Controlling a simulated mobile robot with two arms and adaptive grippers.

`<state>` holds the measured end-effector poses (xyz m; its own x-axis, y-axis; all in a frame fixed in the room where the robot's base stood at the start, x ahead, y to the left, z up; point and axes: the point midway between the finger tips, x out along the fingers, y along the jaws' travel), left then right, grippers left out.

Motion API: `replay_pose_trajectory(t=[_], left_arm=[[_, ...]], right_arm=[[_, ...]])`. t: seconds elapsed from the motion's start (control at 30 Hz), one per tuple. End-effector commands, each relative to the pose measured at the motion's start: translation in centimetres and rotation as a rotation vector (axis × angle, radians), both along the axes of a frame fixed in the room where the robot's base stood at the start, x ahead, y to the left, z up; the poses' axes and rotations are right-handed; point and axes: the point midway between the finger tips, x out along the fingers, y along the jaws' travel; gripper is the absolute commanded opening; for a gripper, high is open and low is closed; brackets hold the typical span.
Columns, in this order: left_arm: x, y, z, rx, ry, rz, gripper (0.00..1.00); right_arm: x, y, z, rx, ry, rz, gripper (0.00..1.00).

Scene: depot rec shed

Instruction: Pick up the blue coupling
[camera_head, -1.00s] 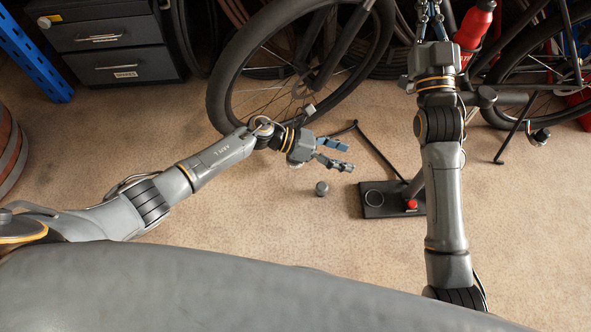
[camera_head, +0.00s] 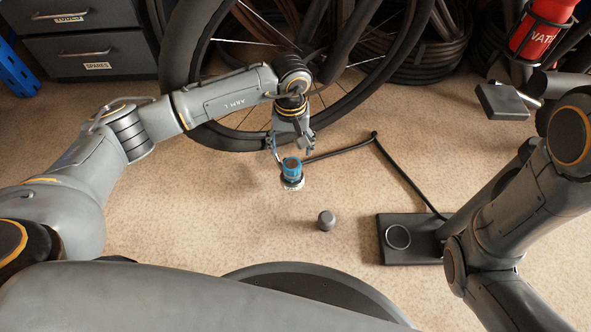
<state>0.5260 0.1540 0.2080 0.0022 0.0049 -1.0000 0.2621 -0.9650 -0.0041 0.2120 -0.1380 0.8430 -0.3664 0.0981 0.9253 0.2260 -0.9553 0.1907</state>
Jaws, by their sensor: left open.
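The blue coupling (camera_head: 291,166) has a ribbed blue top and a pale grey lower ring. It is in the middle of the head view, at the end of a black hose (camera_head: 405,175). My left gripper (camera_head: 290,152) hangs just above and behind it in the picture, pointing down. The fingers are open, one to each side, with the coupling close below or between the tips. I cannot tell whether they touch it or whether it rests on the floor.
The hose runs to a pump with a black base (camera_head: 385,256), partly behind my right arm. A small grey knob (camera_head: 326,220) lies on the carpet. A bicycle wheel (camera_head: 180,75) stands close behind my left gripper. Grey drawers (camera_head: 85,50) are at upper left. Carpet at left is clear.

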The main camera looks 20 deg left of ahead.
Motion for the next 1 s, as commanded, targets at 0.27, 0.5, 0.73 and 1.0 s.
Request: replay_pose_trajectory(t=[0.27, 0.5, 0.73, 1.0], left_arm=[[-0.3, -0.2, -2.7, -0.004, 0.002, 0.002, 0.7], [-0.7, -0.5, -5.9, -0.005, 0.004, 0.004, 0.7], [-0.7, -0.5, -6.6, -0.005, 0.002, 0.004, 0.7], [-0.7, -0.5, -6.5, -0.005, 0.003, 0.004, 0.4]], right_arm=[[0.1, 0.0, -2.3, -0.001, 0.003, -0.001, 0.0], [0.1, 0.0, -5.6, -0.001, 0.004, -0.001, 0.0], [0.2, 0.0, -6.1, -0.001, 0.004, -0.001, 0.0], [0.1, 0.0, -6.0, -0.001, 0.004, -0.001, 0.0]])
